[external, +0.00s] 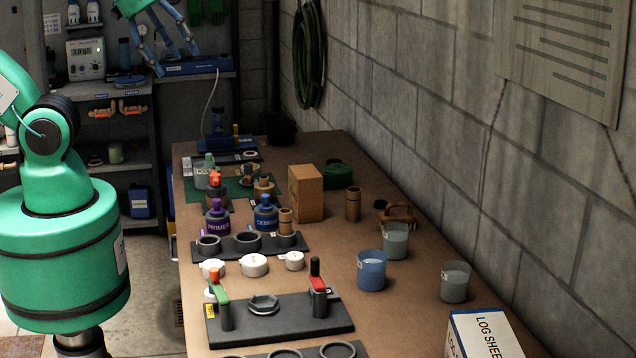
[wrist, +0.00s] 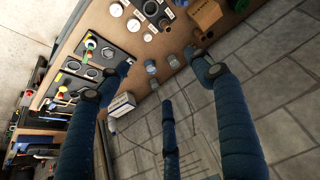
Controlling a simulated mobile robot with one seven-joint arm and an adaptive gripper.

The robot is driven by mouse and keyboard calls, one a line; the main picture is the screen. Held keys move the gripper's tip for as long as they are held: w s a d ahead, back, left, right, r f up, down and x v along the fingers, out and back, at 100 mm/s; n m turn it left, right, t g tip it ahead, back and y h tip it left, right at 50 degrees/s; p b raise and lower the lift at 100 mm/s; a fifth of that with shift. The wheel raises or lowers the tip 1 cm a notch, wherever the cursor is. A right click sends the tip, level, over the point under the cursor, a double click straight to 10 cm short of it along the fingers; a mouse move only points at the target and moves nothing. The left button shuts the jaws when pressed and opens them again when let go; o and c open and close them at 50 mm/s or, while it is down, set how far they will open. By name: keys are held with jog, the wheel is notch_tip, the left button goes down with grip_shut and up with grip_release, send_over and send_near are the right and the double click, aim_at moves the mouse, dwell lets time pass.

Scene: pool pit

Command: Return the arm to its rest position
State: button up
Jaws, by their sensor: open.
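My green arm (external: 58,250) stands at the left of the external view, beside the bench. Its middle links run out of the picture at the left. My gripper (external: 172,62) shows at the top left, raised in front of the far shelving and well away from the bench items. Its blue fingers are spread and hold nothing. In the wrist view my gripper (wrist: 160,68) also has its fingers wide apart, with nothing between them but the bench edge, jars and wall behind.
The brown bench (external: 415,325) carries a purple-labelled primer bottle (external: 218,222), a blue cement bottle (external: 265,215), a valve board (external: 280,322), a blue cup (external: 372,272), a cardboard box (external: 306,193) and a log sheet box (external: 485,335). A block wall (external: 450,130) closes the right side.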

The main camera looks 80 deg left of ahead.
notch_tip(320, 180, down, 6)
jog(key=b, duration=0.6)
